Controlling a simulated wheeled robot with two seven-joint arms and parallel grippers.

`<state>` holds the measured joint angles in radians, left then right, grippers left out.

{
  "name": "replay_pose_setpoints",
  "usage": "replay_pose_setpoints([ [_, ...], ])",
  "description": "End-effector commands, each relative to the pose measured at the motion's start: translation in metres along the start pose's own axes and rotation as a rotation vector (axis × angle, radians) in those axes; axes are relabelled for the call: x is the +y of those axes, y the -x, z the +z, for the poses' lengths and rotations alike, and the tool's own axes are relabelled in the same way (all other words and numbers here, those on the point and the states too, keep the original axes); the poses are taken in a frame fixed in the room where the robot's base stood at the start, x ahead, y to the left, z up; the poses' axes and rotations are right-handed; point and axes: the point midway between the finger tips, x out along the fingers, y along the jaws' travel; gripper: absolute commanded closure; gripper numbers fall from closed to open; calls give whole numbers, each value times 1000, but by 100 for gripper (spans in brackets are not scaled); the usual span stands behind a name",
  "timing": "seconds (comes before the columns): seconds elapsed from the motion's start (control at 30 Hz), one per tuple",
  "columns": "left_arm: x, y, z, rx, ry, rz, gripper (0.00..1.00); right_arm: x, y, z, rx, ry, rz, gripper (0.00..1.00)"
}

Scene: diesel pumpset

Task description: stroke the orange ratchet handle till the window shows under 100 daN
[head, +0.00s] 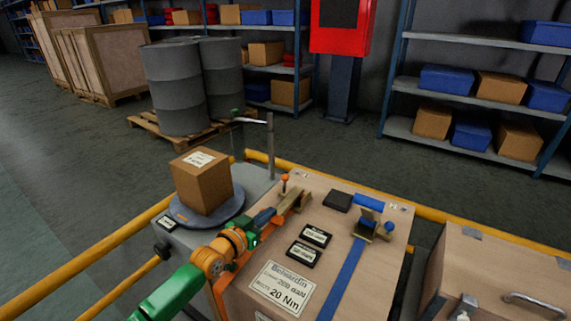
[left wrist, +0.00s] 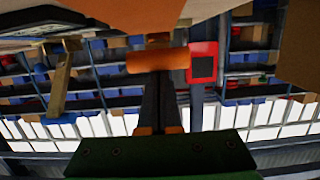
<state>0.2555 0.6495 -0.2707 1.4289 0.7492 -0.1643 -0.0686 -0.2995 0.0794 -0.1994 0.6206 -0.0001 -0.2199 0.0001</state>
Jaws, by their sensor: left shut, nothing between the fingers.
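The orange ratchet handle shows as a small orange knob (head: 285,178) on the brass ratchet (head: 293,200), on top of the wooden crate (head: 345,200). The orange strap (head: 232,272) runs down the crate's near left edge. My left gripper (head: 264,217) is shut and empty, its dark fingers low beside the brass ratchet. In the left wrist view an orange bar (left wrist: 157,62) lies across the fingertips (left wrist: 156,78); whether they touch cannot be told. Two dark windows (head: 316,236) (head: 303,255) sit on the crate; their readings are too small to read. My right gripper is not in view.
A blue strap (head: 345,275) with a second, blue-knobbed ratchet (head: 372,224) crosses the crate to the right. A cardboard box (head: 201,183) stands on a round turntable (head: 180,216) at left. Yellow rails (head: 110,250) and a second crate (head: 490,275) flank the area.

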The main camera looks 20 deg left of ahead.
Motion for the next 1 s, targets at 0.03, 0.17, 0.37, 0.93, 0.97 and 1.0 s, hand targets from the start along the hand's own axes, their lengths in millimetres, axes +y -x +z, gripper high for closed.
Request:
replay_pose_setpoints([
  [0.03, 2, 1, 14, -35, 2, 5, 100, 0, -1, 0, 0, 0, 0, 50],
  [0.17, 3, 1, 16, -38, 3, 5, 100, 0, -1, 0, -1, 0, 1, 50],
  [0.37, 3, 1, 16, -39, 3, 5, 100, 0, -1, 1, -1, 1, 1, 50],
  [0.93, 3, 64, -16, -8, 0, -2, 100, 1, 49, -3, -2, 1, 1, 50],
  [0.97, 3, 70, -15, -6, 0, -2, 100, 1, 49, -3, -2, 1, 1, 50],
  [1.0, 3, 76, -13, -6, -2, -1, 100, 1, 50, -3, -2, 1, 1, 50],
])
